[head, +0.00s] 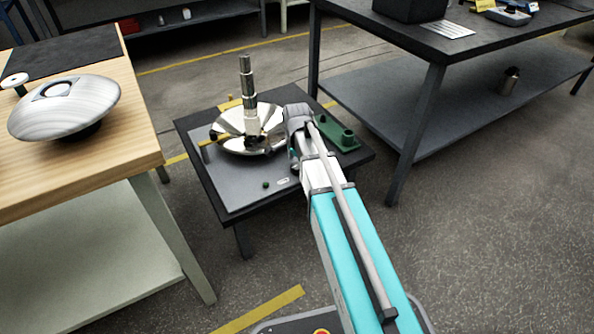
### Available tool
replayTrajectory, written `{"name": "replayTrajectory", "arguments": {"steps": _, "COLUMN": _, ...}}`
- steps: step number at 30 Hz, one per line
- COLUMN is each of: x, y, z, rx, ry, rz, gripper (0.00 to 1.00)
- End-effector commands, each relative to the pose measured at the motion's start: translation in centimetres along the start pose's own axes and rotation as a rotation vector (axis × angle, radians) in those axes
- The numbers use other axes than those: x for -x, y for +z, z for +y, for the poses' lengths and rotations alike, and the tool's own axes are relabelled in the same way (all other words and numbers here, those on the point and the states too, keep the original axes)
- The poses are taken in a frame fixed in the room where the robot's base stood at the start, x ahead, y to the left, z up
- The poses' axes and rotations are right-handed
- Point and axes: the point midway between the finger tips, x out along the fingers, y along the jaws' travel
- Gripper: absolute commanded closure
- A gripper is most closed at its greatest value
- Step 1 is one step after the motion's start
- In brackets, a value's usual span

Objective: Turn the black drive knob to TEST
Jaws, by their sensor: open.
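A low dark table (225,197) stands ahead, below my arm. On it a tiered fountain has a shiny metal bowl (231,124) and an upright segmented stem (247,85), dark above and pale below. I cannot make out a black drive knob or a TEST mark. A small green piece (265,185) and a pale oval piece (283,181) lie on the table's near part. My arm reaches over the table's right side. Its grey end joint is right of the bowl and hides part of the table. My gripper's fingers are not visible.
A green bracket (347,138) lies at the table's right edge. A wooden bench (135,135) on the left bears a brushed metal dome (63,106). A dark bench (440,45) with a lower shelf stands at the right. Open floor (480,240) lies at the near right.

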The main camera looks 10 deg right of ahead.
Motion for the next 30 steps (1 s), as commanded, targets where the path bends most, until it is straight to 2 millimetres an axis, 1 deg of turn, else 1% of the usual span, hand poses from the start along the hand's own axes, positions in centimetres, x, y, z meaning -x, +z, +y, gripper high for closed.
{"name": "replayTrajectory", "arguments": {"steps": 1, "x": -0.6, "y": 0.0, "z": 0.0, "rx": 0.0, "ry": 0.0, "rz": 0.0, "gripper": 0.07}}
{"name": "replayTrajectory", "arguments": {"steps": 6, "x": -1.14, "y": 0.01, "z": 0.0, "rx": 0.0, "ry": 0.0, "rz": 0.0, "gripper": 0.07}}
{"name": "replayTrajectory", "arguments": {"steps": 19, "x": -1.24, "y": 0.02, "z": -0.01, "rx": 0.0, "ry": 0.0, "rz": 0.0, "gripper": 0.07}}
{"name": "replayTrajectory", "arguments": {"steps": 20, "x": -1.24, "y": 0.02, "z": -0.01, "rx": 0.0, "ry": 0.0, "rz": 0.0, "gripper": 0.11}}
{"name": "replayTrajectory", "arguments": {"steps": 21, "x": -1.24, "y": 0.02, "z": -0.01, "rx": 0.0, "ry": 0.0, "rz": 0.0, "gripper": 0.18}}
{"name": "replayTrajectory", "arguments": {"steps": 26, "x": -1.24, "y": 0.03, "z": -0.01, "rx": 0.0, "ry": 0.0, "rz": 0.0, "gripper": 0.48}}
{"name": "replayTrajectory", "arguments": {"steps": 27, "x": -1.24, "y": 0.03, "z": -0.01, "rx": 0.001, "ry": 0.0, "rz": 0.0, "gripper": 0.55}}
{"name": "replayTrajectory", "arguments": {"steps": 29, "x": -1.24, "y": 0.04, "z": -0.02, "rx": 0.001, "ry": 0.0, "rz": 0.0, "gripper": 0.67}}
{"name": "replayTrajectory", "arguments": {"steps": 30, "x": -1.25, "y": 0.04, "z": -0.02, "rx": 0.001, "ry": 0.0, "rz": 0.0, "gripper": 0.74}}
